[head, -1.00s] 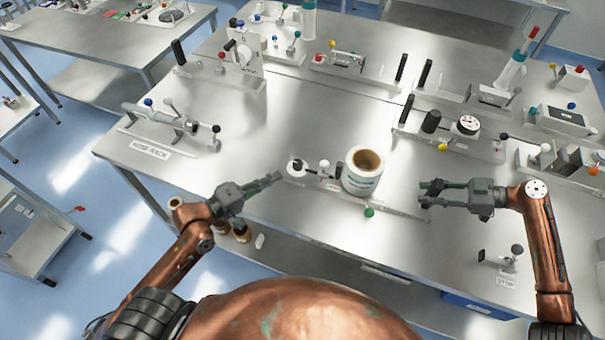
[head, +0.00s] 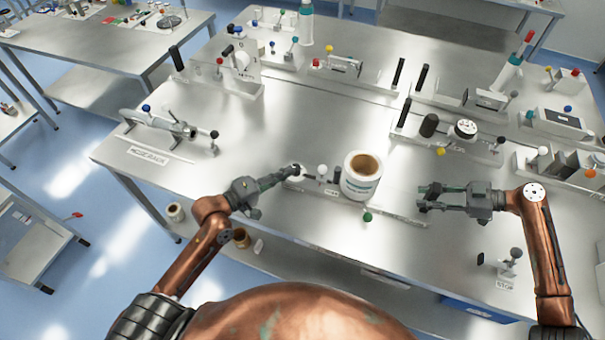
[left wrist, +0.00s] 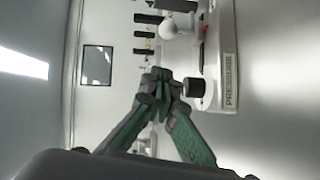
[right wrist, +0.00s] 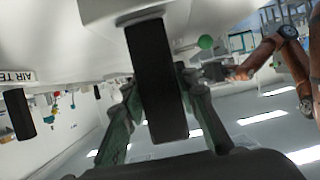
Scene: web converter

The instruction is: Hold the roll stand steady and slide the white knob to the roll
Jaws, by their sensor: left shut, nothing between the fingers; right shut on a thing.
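The roll stand (head: 400,213) is a low bar near the table's front edge, carrying a white roll (head: 362,188) with a brown core. A white ball knob (head: 322,170) sits left of the roll; it also shows in the left wrist view (left wrist: 172,28). My left gripper (head: 292,171) is shut and empty at the stand's left end, apart from the white knob. A short black cylinder (left wrist: 194,88) is beside its fingertips; whether they touch is unclear. My right gripper (head: 428,196) is shut on a black handle (right wrist: 157,80) at the stand's right end.
A green knob (head: 367,217) sticks out in front of the roll. A gauge fixture (head: 465,129) stands behind on the right, a small stop fixture (head: 508,265) at front right, and a hose rack (head: 160,125) at left.

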